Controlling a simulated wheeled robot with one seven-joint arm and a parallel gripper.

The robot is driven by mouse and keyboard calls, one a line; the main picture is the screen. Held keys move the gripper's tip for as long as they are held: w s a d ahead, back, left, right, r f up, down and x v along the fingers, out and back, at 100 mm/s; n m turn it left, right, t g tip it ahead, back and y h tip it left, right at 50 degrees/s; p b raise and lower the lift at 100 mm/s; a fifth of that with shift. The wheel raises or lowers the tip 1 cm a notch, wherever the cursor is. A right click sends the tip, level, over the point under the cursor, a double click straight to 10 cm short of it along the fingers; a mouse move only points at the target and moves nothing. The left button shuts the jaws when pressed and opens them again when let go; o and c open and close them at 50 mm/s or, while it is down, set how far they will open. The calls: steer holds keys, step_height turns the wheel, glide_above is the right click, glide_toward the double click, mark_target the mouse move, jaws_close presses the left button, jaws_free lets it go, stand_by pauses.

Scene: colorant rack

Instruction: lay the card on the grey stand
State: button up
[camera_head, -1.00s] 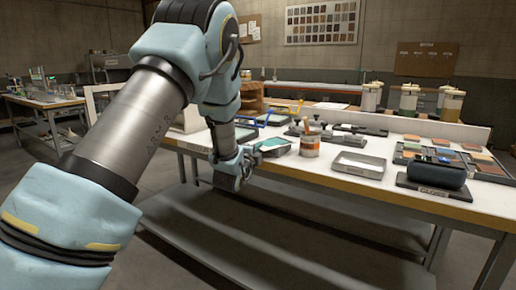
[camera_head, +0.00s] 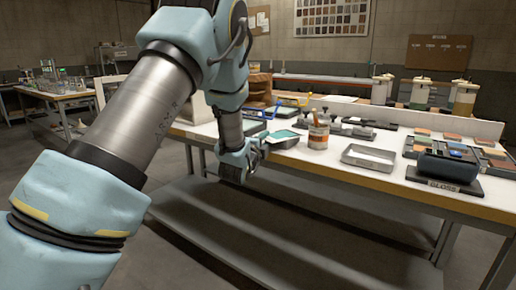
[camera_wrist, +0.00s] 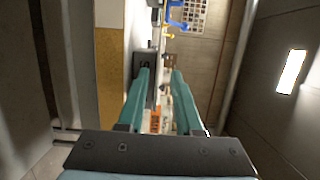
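My gripper (camera_head: 290,137) is at the front edge of the long table, left of the orange-labelled tin, with its fingers pointing right over the tabletop. In the wrist view its two teal fingers (camera_wrist: 161,85) stand apart, and I make out no card between them. I cannot single out the card. Several coloured flat pieces (camera_head: 497,163) lie in a dark rack at the table's right. I cannot tell for sure which thing is the grey stand; low grey and dark fixtures (camera_head: 352,130) sit behind the tin.
The orange-labelled tin (camera_head: 318,137) stands close to the fingers. A shallow metal tray (camera_head: 369,157) and a dark rounded block on a base marked GLOSS (camera_head: 446,170) are farther right. Lidded jars (camera_head: 420,92) stand behind. A lower shelf (camera_head: 290,225) runs under the table.

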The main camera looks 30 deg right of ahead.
steer(key=b+v, duration=0.2)
steer(key=v, duration=0.9)
steer(key=w+a+f+n+g+y, duration=0.15)
steer(key=a+f+n+y, duration=0.3)
steer(key=a+n, duration=0.55)
steer(key=w+a+f+n+g+y, duration=0.1)
steer(key=a+f+n+g+y, duration=0.3)
steer(key=a, duration=0.9)
steer(key=s+a+n+g+y, duration=0.4)
steer(key=s+a+n+g, duration=0.1)
steer(key=s+a+n, duration=0.7)
steer(key=s+a, duration=0.2)
steer(key=shift+s+a, duration=0.3)
steer(key=shift+a, duration=0.05)
steer(key=shift+y, duration=0.25)
step_height(320, 180, up, 9)
steer(key=p, duration=0.8)
steer(key=shift+f+p, duration=0.15)
steer(key=shift+p, duration=0.25)
